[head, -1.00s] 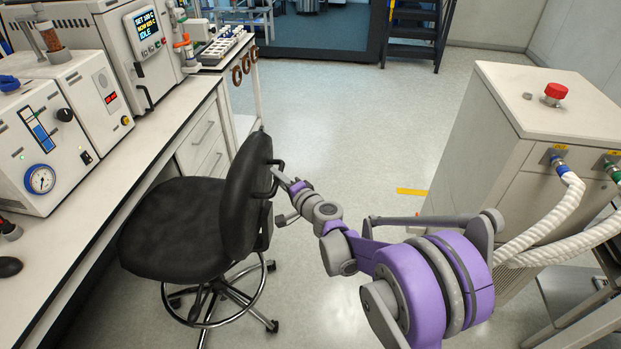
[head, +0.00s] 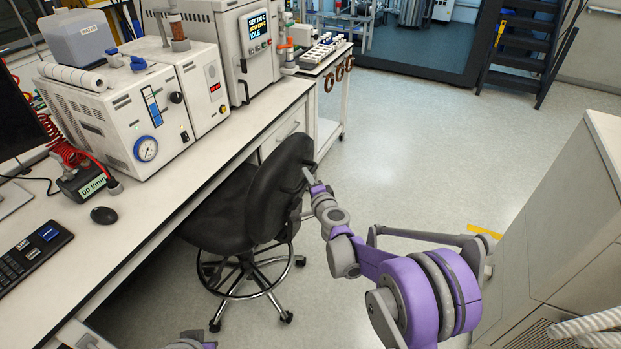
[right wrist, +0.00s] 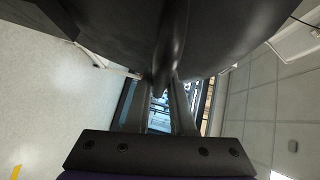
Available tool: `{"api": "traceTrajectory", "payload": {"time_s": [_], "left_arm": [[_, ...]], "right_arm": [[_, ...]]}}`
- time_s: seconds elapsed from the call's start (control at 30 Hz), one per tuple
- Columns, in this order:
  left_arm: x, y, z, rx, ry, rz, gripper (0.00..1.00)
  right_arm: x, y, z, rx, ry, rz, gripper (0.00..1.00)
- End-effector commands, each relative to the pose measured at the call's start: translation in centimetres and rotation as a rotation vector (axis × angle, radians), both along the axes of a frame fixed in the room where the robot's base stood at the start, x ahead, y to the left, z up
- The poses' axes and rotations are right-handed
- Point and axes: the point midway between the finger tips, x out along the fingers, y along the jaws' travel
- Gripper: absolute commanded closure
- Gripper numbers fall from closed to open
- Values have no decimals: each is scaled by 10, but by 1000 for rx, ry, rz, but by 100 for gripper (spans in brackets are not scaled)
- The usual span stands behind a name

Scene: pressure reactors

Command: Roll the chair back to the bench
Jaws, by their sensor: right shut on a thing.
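The black chair (head: 222,215) stands upright beside the bench (head: 145,222), its seat close to the front edge and partly tucked under it. Its backrest (head: 277,195) faces the open floor. Its foot ring and casters (head: 250,283) rest on the floor. My right gripper (head: 306,176) is at the back of the backrest, shut on a dark part of the chair. The right wrist view shows the fingers (right wrist: 160,98) closed around this dark part below the backrest's dark underside. My left gripper does not show.
A mouse (head: 103,215), keyboard (head: 30,255) and white instruments (head: 120,115) stand on the bench. A cart with a rack (head: 325,50) is beyond it. A grey cabinet (head: 560,220) is at the right. The floor (head: 420,135) between is clear.

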Motion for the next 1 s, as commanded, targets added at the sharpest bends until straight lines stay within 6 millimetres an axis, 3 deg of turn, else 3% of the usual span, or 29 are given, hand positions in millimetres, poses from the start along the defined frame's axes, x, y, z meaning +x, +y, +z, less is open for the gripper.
{"api": "traceTrajectory", "payload": {"time_s": [0.1, 0.13, 0.3, 0.67, 1.0], "left_arm": [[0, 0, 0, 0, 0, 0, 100], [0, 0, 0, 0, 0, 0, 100], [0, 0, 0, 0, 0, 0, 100], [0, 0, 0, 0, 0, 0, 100], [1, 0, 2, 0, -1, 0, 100]], "right_arm": [[0, 0, 1, 0, 0, 0, 100], [0, 0, 1, 0, 0, 0, 74], [0, 0, 0, 0, 0, -1, 48], [-6, -2, 1, 0, 0, -1, 48], [-67, -16, 10, -1, 0, -1, 48]]}}
